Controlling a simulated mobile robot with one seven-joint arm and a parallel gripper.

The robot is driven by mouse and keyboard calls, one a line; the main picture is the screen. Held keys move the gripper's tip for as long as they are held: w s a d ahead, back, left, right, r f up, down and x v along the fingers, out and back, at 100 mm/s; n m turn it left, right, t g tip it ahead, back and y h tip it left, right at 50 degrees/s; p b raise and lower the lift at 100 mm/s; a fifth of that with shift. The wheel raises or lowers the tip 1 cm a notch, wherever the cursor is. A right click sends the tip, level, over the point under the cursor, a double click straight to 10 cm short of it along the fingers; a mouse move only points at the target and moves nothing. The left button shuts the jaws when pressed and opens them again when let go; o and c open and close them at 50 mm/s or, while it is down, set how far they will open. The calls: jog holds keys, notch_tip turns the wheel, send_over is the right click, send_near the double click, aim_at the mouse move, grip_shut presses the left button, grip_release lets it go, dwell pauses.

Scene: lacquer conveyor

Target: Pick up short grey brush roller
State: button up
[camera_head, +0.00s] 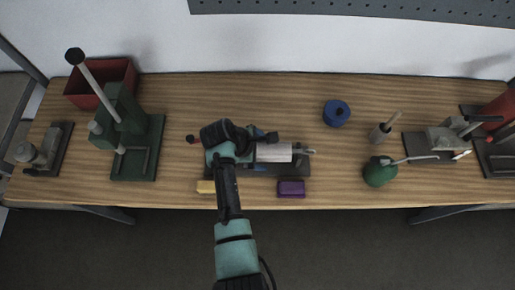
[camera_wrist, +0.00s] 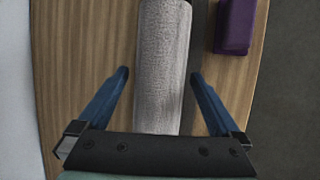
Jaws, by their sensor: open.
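The grey brush roller (camera_head: 273,152) lies lengthwise near the middle of the workbench, on a dark base. In the wrist view the roller (camera_wrist: 162,60) is a pale grey, fine-textured cylinder that runs up the picture. My gripper (camera_wrist: 159,75) is open, with one blue finger on each side of the roller. A gap shows between each finger and the roller, and nothing is gripped. In the head view my arm hides the roller's left part and most of my gripper. How far the fingers are above the bench is not clear.
A purple block (camera_head: 291,188) sits close in front of the roller, and a yellow block (camera_head: 206,187) lies left of my arm. A blue round container (camera_head: 336,113) stands behind right. A green oil can (camera_head: 380,171) is farther right. A green press (camera_head: 122,130) stands left.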

jog(key=shift+f, duration=0.1)
grip_shut()
dwell(0.5)
jog(key=shift+w, duration=0.1)
